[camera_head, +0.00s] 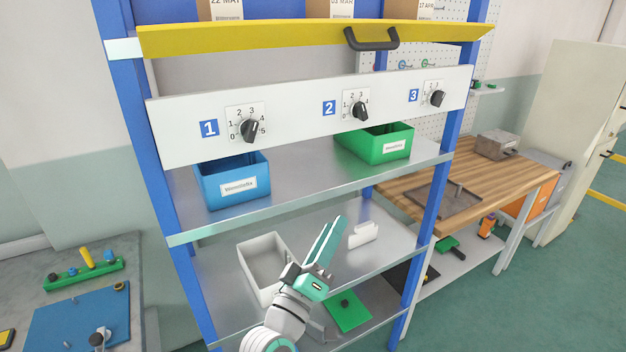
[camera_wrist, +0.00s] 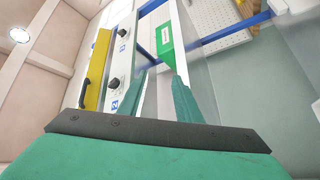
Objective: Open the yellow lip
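The yellow lip (camera_head: 240,41) is a long yellow panel across the upper part of the blue-framed rack. A dark curved handle (camera_head: 371,40) sits on it, right of its middle. In the wrist view the lip (camera_wrist: 97,68) and its handle (camera_wrist: 83,94) show at the left. My gripper (camera_head: 332,232) has green fingers and is in front of the rack's lower shelves, well below the lip and handle, touching neither. In the wrist view its fingertips (camera_wrist: 161,80) are apart with nothing between them.
A white panel with three black knobs (camera_head: 249,130) lies below the lip. A blue bin (camera_head: 231,181) and a green bin (camera_head: 375,144) stand on the shelf under it. A white bin (camera_head: 259,270) is left of my gripper. A wooden workbench (camera_head: 510,180) stands at right.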

